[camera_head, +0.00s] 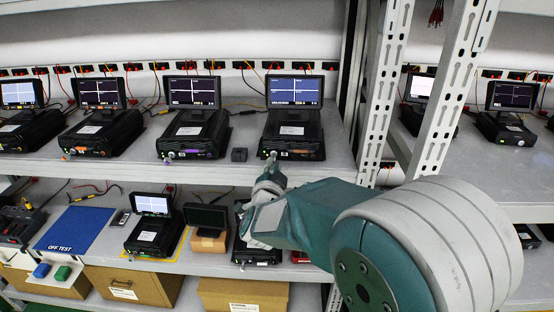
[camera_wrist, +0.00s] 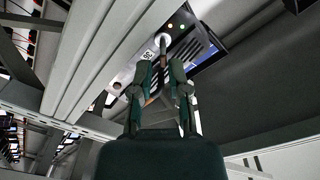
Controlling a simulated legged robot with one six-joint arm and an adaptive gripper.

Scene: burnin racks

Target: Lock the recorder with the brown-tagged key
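The recorder (camera_head: 290,135) in front of my gripper stands on the upper shelf, its screen lit blue with white traces. Its front shows a white label and an orange strip. In the wrist view its front panel (camera_wrist: 188,45) has small lit lamps, a white label and a round lock (camera_wrist: 161,39). My gripper (camera_head: 270,172) is at the recorder's front left corner. In the wrist view my gripper (camera_wrist: 161,72) has its fingers drawn in around a thin key (camera_wrist: 163,62) that points at the lock. A small brown piece shows between the fingers. How deep the key sits is unclear.
A grey upright post (camera_head: 385,80) rises to the right.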

